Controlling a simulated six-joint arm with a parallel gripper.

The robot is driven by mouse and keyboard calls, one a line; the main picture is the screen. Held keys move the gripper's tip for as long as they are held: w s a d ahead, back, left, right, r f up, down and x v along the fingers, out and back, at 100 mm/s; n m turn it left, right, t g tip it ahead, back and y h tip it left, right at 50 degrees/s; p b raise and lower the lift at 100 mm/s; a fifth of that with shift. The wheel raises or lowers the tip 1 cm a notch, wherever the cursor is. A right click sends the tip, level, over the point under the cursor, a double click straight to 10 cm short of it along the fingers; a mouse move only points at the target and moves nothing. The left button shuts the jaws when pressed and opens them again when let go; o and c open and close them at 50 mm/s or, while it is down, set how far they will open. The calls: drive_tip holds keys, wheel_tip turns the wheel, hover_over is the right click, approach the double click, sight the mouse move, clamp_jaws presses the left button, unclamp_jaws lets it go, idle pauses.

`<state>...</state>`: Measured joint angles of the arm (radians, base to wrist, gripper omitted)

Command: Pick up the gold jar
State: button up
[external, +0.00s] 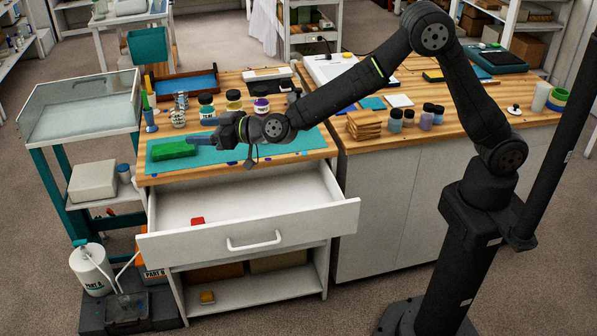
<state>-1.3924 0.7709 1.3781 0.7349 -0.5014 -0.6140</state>
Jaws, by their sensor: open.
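The gold jar (234,100) appears to be the small jar with a yellow-gold band, standing upright at the back of the left bench. It is in a row between a jar with a teal band (206,105) and a jar with a purple band (261,106). My gripper (203,138) is open in front of this row, over the teal mat (300,142), to the left of and nearer than the gold jar. It is apart from the jar. The fingers are small and dark here, and nothing shows between them.
The white drawer (248,233) below is pulled open, with a red item (197,221) inside. Stacked wooden pieces (364,125) and small jars stand on the right bench.

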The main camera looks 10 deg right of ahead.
drive_tip(key=w+d+f+n+g+h, duration=0.1)
drive_tip(key=w+d+n+g+h, duration=0.2)
drive_tip(key=w, duration=0.5)
drive_tip(key=w+d+f+n+g+h, duration=0.1)
drive_tip(key=w+d+f+g+h, duration=0.15)
drive_tip(key=w+d, duration=0.4)
drive_tip(key=w+d+r+g+h, duration=0.1)
drive_tip(key=w+d+h, duration=0.3)
drive_tip(key=w+d, duration=0.5)
drive_tip(key=w+d+r+g+h, duration=0.15)
drive_tip(key=w+d+h, duration=0.3)
drive_tip(key=d, duration=0.85)
drive_tip(key=f, duration=1)
drive_tip(key=shift+s+a+f, duration=0.15)
drive_tip(key=shift+a+f, duration=0.05)
drive_tip(key=shift+f, duration=0.2)
drive_tip(key=shift+s+a+f, duration=0.1)
drive_tip(key=shift+a+f, duration=0.05)
drive_tip(key=shift+f, duration=2.7)
drive_tip(key=c, duration=1)
drive_tip(key=shift+c, duration=0.3)
drive_tip(key=shift+r, duration=0.15)
